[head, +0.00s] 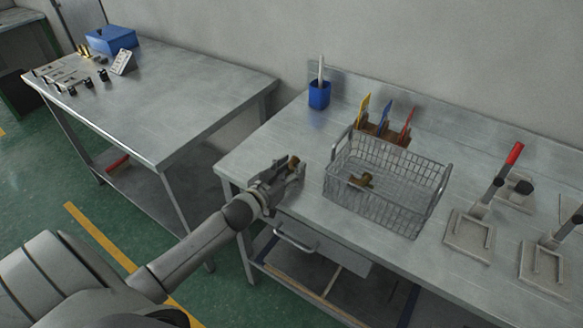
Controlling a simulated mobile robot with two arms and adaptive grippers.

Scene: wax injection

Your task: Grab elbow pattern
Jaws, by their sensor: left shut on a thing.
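My left gripper (289,174) is above the left end of the near metal table (255,150), to the left of the wire basket. It is shut on a small brown piece (293,161), which looks like an elbow pattern and is partly hidden by the fingers. Another brown pattern (362,181) lies inside the wire basket (418,193); its exact shape is hard to tell through the mesh. My right gripper is not in view.
A blue cup (319,95) and a brown holder with coloured tools (383,131) stand behind the basket. Clamp-like fixtures with handles (469,235) stand to the right. Another table (185,95) at the left holds small parts and a blue box (111,39).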

